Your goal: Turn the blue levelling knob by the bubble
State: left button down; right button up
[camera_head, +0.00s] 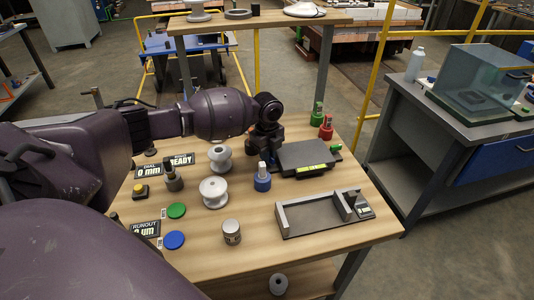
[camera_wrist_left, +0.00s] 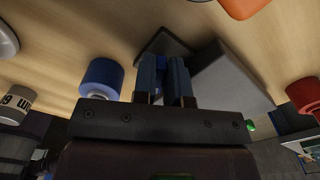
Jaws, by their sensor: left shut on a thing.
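A dark levelling plate (camera_head: 306,155) with a lit yellow-green strip (camera_head: 312,170) on its front edge sits on the wooden table. A small green knob (camera_head: 335,149) shows at its right side. My left gripper (camera_head: 264,146) reaches down at the plate's left side. In the left wrist view its fingers (camera_wrist_left: 166,76) are close together beside the plate's grey body (camera_wrist_left: 228,80). They are shut on what appears to be the blue levelling knob, which the fingers hide almost fully. The bubble cannot be made out. My right gripper is not in view.
A blue-based post (camera_head: 262,181) stands just in front of the gripper. White insulators (camera_head: 214,192), a grey tray (camera_head: 322,216), and red (camera_head: 326,128) and green (camera_head: 317,113) posts stand around. A shelf (camera_head: 260,20) crosses behind.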

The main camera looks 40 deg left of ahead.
pick_arm(q)
jog(key=c, duration=1.2)
grip_release()
jog(key=shift+o, duration=0.2)
jog(key=shift+n, duration=0.3)
